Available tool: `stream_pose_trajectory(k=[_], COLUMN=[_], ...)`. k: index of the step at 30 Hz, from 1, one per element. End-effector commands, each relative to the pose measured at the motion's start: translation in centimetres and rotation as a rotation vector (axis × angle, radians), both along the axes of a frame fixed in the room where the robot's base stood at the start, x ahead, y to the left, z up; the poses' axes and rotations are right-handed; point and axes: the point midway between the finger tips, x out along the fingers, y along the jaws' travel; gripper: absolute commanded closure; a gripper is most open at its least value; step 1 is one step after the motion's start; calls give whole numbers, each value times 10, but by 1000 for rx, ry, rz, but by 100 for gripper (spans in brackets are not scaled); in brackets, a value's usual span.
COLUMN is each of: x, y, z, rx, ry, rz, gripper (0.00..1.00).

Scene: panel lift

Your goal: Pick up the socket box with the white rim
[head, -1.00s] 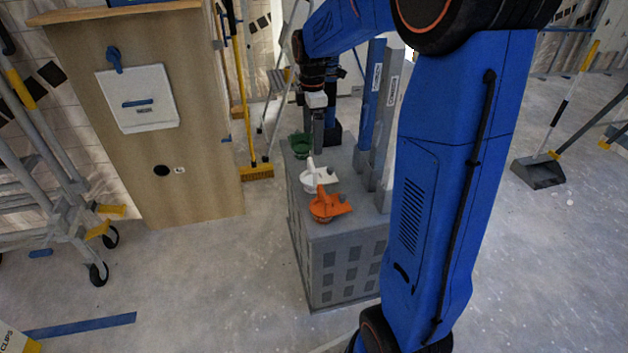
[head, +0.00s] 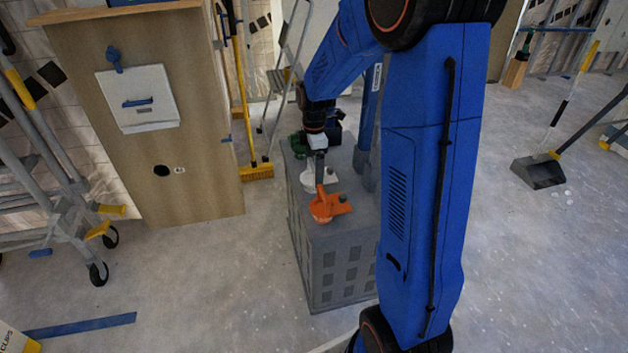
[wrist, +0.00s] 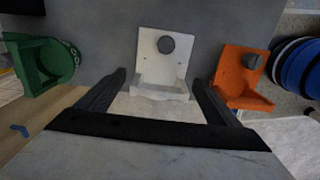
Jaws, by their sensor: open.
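The white socket box (head: 306,181) stands on a grey crate (head: 340,245), in the middle of a row of three. In the wrist view the white box (wrist: 162,62) has an upright plate with a dark round spot and a rim at its base. My gripper (wrist: 158,84) is open, its two fingers on either side of the box's lower part; contact cannot be told. In the head view my gripper (head: 319,180) points down and partly hides the white box. An orange box (head: 327,206) is at the near end, and a green box (wrist: 42,64) at the far end.
Blue and grey uprights (head: 367,125) stand at the crate's right side. A wooden panel (head: 190,120) with a white cover stands to the left. A yellow broom (head: 257,172) leans behind.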

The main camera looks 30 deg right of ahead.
Motion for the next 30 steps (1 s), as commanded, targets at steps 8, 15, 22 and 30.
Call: stream_pose_trajectory(k=[8,15,22,30], x=[0,0,0,1], y=[0,0,0,0], z=[-10,-10,-9,5], rx=[0,0,0,-1], ry=[-1,0,0,-3], rz=[0,0,0,0], gripper=[14,50,82,82])
